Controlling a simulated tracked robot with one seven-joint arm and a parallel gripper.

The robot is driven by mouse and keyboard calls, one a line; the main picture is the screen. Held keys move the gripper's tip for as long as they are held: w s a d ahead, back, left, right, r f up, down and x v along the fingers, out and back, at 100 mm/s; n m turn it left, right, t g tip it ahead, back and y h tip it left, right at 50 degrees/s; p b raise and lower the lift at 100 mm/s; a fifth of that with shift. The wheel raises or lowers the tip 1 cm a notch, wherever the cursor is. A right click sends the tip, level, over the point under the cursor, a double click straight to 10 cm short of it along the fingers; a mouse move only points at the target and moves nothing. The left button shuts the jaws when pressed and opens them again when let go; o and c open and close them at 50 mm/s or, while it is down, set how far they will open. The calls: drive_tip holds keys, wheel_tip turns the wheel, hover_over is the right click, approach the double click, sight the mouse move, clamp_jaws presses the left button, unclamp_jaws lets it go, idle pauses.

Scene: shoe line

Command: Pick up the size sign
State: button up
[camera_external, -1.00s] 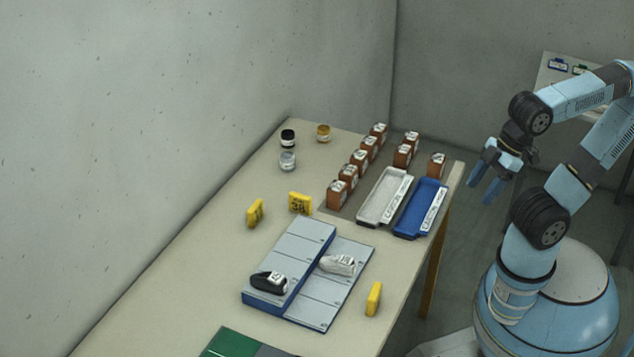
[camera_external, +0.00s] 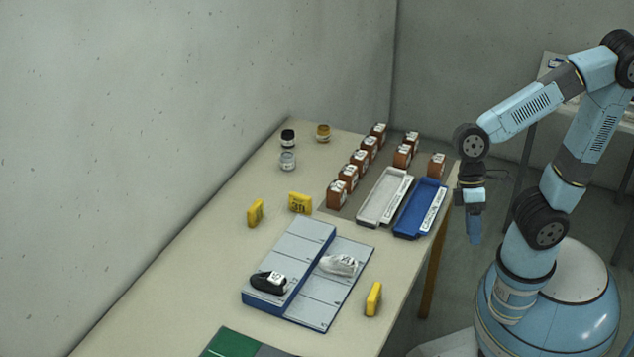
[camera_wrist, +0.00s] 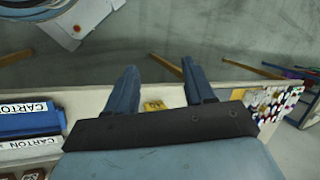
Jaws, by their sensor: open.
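Three yellow blocks that look like size signs stand on the table. One (camera_external: 373,299) is near the front edge, right of the grey shoe board. Another (camera_external: 300,202), with dark print on its face, stands behind the board, and a third (camera_external: 255,213) is to its left. I cannot tell which is the size sign meant. My gripper (camera_external: 474,236) hangs pointing down, off the table's right edge beside the blue tray. In the wrist view my gripper (camera_wrist: 158,68) is open and empty. A yellow block (camera_wrist: 152,105) shows beyond the jaws, partly hidden by my gripper.
The stepped board (camera_external: 312,230) holds a black shoe (camera_external: 268,282) and a white shoe (camera_external: 338,264). A white tray (camera_external: 382,203) and a blue tray (camera_external: 418,215) lie at the right edge, with several brown boxes (camera_external: 337,195) behind. Three jars (camera_external: 288,160) stand at the back left.

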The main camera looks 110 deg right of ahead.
drive_tip(key=w+f+m+t+y, duration=0.1)
drive_tip(key=w+f+m+y, duration=0.6)
drive_tip(key=w+m+y, duration=0.25)
drive_tip(key=w+d+f+m+t, duration=0.2)
drive_tip(key=w+d+m+t, duration=0.1)
drive_tip(key=w+d+f+m+t, duration=0.3)
drive_tip(key=m, duration=0.1)
drive_tip(key=w+d+f+m+t, duration=0.3)
drive_tip(key=m, duration=0.1)
drive_tip(key=shift+w+f+t, duration=0.1)
drive_tip(key=shift+w+t, duration=0.2)
drive_tip(key=shift+t, duration=0.1)
drive_tip(key=shift+d+f+m+h, duration=0.1)
drive_tip(key=shift+f+m+h, duration=0.15)
drive_tip(key=shift+f, duration=0.25)
approach(370, 305)
drive_tip(key=shift+x, duration=4.15)
clamp_jaws()
